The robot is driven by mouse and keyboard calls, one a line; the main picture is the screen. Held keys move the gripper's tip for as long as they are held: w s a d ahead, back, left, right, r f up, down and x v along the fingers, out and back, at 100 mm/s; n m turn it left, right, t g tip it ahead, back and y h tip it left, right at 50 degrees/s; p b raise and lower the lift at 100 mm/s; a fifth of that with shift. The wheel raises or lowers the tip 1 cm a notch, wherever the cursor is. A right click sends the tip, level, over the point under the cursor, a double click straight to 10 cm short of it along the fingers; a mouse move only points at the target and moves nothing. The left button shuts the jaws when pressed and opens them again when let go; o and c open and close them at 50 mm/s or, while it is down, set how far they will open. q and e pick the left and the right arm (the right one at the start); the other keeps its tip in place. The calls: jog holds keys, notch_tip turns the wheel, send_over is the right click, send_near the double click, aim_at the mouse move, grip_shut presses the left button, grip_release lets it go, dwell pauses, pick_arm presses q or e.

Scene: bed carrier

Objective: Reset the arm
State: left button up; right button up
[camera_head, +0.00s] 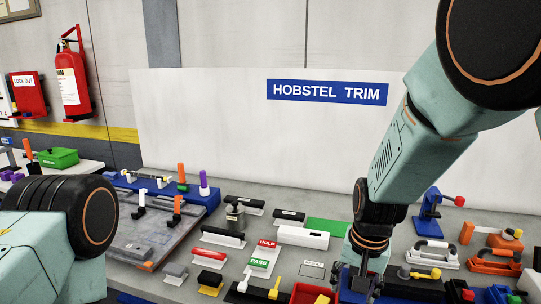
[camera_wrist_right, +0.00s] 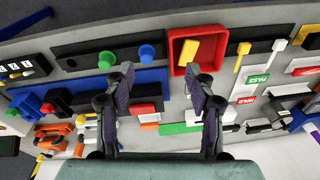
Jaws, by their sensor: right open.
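My right arm reaches down from the upper right in the head view. Its gripper (camera_head: 358,284) hangs over the front of the crowded bench (camera_head: 222,262). In the right wrist view the right gripper (camera_wrist_right: 162,82) shows two dark fingers spread apart with nothing between them. Below the fingers lie the bench items, apart from the fingertips as far as I can see. My left arm shows only as a pale green and black link at the lower left of the head view; its gripper is out of frame.
A red tray (camera_head: 312,293) with a yellow piece lies close beside the right gripper. Red and green tags (camera_head: 262,256), clamps (camera_head: 430,252) and a grey fixture plate (camera_head: 150,232) crowd the bench. A white panel (camera_head: 220,120) stands behind. Free room is above the bench.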

jog(key=shift+n+t+h, duration=0.5)
jog(key=shift+n+t, duration=0.4)
jog(key=d+f, duration=0.1)
jog(key=f, duration=0.1)
jog(key=s+d+f+b, duration=0.1)
jog(key=f, duration=0.2)
jog(key=d+f+b, duration=0.1)
jog(key=f, duration=0.1)
jog(key=shift+s+d+f, duration=0.15)
jog(key=shift+d+f, duration=0.05)
jog(key=shift+f, duration=0.1)
jog(key=s+d+f+n+g+b, duration=0.2)
jog(key=s+f+b, duration=0.8)
jog(key=s+f, duration=1.7)
jog(key=s+g, duration=0.1)
jog(key=s, duration=0.2)
jog(key=shift+s+d+n+y+b, duration=0.3)
jog(key=shift+y+b, duration=0.05)
jog(key=shift+y, duration=0.05)
